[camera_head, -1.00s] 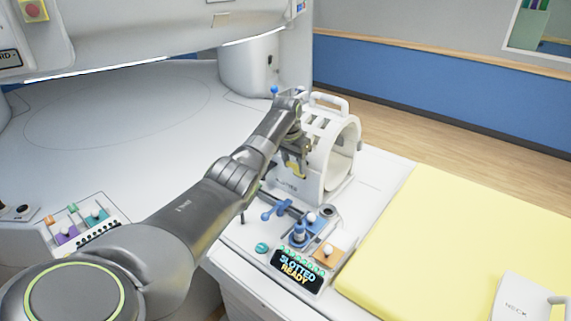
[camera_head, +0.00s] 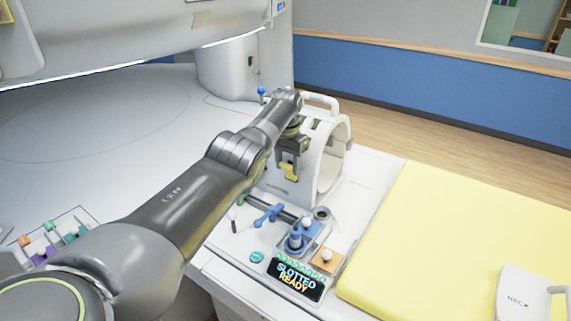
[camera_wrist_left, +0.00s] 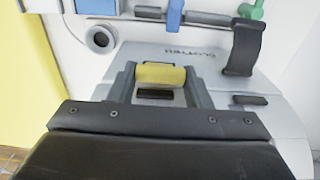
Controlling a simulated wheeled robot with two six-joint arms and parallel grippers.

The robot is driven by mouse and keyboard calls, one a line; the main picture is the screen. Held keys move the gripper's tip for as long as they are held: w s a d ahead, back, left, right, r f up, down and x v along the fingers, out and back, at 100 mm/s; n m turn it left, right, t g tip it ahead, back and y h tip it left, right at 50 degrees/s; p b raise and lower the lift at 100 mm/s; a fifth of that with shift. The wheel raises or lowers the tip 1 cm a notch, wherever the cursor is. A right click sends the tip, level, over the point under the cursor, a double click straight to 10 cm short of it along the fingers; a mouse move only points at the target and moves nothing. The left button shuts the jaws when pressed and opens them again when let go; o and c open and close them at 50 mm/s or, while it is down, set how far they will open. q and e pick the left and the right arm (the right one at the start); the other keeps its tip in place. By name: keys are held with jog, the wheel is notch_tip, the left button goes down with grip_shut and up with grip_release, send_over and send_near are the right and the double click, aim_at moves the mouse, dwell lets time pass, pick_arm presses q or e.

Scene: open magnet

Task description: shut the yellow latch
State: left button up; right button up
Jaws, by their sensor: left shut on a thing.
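The yellow latch (camera_head: 290,172) is on the near side of the white cylindrical coil (camera_head: 329,158), which has a handle on top. My left gripper (camera_head: 287,160) is at the latch, pointing down in the head view. In the left wrist view, the yellow latch (camera_wrist_left: 160,76) shows as a short yellow bar between the two grey fingers (camera_wrist_left: 160,88) of the gripper, which is shut on it. A dark slot lies just beside the bar. The fingers hide the latch's ends. My right gripper is not in view.
A panel reading "SLOTTED READY" (camera_head: 295,279) stands in front of the coil, with blue connectors (camera_head: 296,238) and an orange block (camera_head: 326,260) near it. A yellow mattress (camera_head: 430,250) lies at the right, with a white "NECK" part (camera_head: 520,295) on it.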

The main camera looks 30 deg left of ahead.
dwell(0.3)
pick_arm(q)
jog(key=o, duration=1.4)
jog(key=shift+s+r+b, duration=0.15)
jog(key=shift+r+b, duration=0.1)
jog(key=shift+r, duration=4.1)
jog(key=shift+s+r+b, duration=0.15)
jog(key=shift+r+b, duration=0.05)
jog(key=shift+r, duration=4.15)
jog(key=shift+a, duration=0.1)
